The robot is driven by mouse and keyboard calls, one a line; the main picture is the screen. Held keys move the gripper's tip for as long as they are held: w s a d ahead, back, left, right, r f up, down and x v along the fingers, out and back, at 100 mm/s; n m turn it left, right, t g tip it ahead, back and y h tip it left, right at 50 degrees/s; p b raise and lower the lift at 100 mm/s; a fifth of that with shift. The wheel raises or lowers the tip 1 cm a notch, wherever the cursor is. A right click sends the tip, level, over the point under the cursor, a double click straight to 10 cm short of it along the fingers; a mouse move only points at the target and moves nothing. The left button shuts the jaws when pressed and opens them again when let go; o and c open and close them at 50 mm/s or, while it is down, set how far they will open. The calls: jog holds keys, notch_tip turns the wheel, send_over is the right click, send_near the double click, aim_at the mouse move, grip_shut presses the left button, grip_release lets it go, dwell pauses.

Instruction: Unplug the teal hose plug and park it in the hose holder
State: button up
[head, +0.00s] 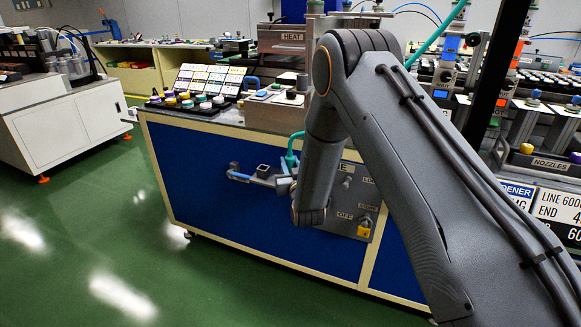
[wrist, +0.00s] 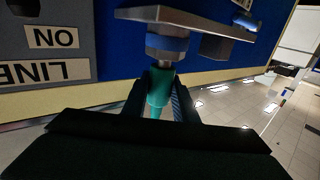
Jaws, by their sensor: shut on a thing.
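The teal hose plug (wrist: 158,88) is between the two fingers of my gripper (wrist: 157,92), which is shut on it. In the upside-down wrist view the plug's end meets a grey fitting with a blue ring (wrist: 166,44). The fitting sits on a metal bracket plate (wrist: 200,22). I cannot tell whether the plug is seated in the fitting or only touching it, or whether the fitting is the hose holder. In the head view the teal hose (head: 292,149) rises beside my arm, which hides most of the gripper. The bracket (head: 262,181) projects there to the left.
A dark block (head: 263,170) stands on the bracket. The blue cabinet front (head: 195,190) is close behind. A grey switch panel (head: 345,205) with a yellow padlock (head: 364,231) is right of the bracket. Green floor is clear to the left.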

notch_tip(320, 180, up, 9)
jog(key=shift+r, duration=0.1)
dwell(0.4)
jog(key=shift+r, duration=0.1)
jog(key=shift+r+p, duration=1.25)
jog(key=shift+r, duration=1.35)
